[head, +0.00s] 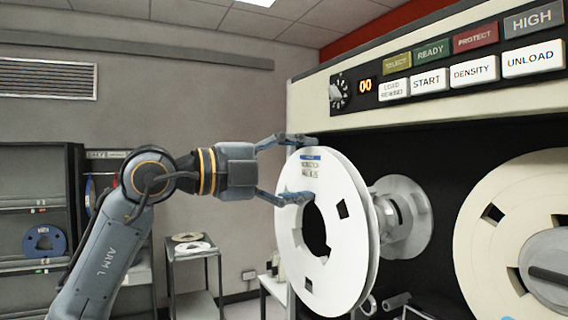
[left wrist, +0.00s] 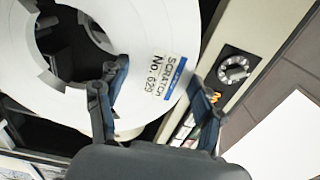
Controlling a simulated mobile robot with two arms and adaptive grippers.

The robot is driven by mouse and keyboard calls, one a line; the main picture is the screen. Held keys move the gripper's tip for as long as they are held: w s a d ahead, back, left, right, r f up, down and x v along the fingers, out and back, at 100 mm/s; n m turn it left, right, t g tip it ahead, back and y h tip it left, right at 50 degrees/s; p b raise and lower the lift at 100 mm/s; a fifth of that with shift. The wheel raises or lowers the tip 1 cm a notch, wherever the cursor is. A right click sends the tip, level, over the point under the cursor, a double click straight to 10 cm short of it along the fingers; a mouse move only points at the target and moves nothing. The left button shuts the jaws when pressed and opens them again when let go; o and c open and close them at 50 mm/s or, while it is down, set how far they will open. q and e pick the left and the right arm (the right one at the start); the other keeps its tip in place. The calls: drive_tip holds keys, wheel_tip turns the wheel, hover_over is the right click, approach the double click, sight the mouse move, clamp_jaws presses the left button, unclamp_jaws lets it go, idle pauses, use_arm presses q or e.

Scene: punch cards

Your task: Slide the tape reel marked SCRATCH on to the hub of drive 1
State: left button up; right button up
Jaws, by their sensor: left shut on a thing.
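The white SCRATCH reel (head: 346,232) is held upright in front of the drive. The left wrist view shows its label, SCRATCH No. 629 (left wrist: 158,75). My left gripper (head: 305,168) is shut on the reel's upper rim beside the label, one finger at the inner hole and one over the outer edge. The pale drive hub (head: 415,222) projects from the dark drive face just right of and behind the reel. The reel hides part of the hub, and the hub is not seen through the reel's hole. I cannot tell whether they touch. My right gripper is out of view.
Another cream reel (head: 482,232) is mounted on a hub at the right. A button panel (head: 450,72) overhangs the hub. A small table (head: 193,255) with reels and a rack with a blue reel (head: 44,241) stand at the left.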

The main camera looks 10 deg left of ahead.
use_arm(q)
drive_tip(key=p+x, duration=0.3)
drive_tip(key=x, duration=0.4)
drive_tip(key=shift+d, duration=0.15)
drive_tip(key=shift+w, duration=0.15)
drive_tip(key=shift+r, duration=0.1)
idle(0.3)
drive_tip(key=shift+b, duration=0.4)
idle(0.5)
drive_tip(key=shift+d, duration=0.1)
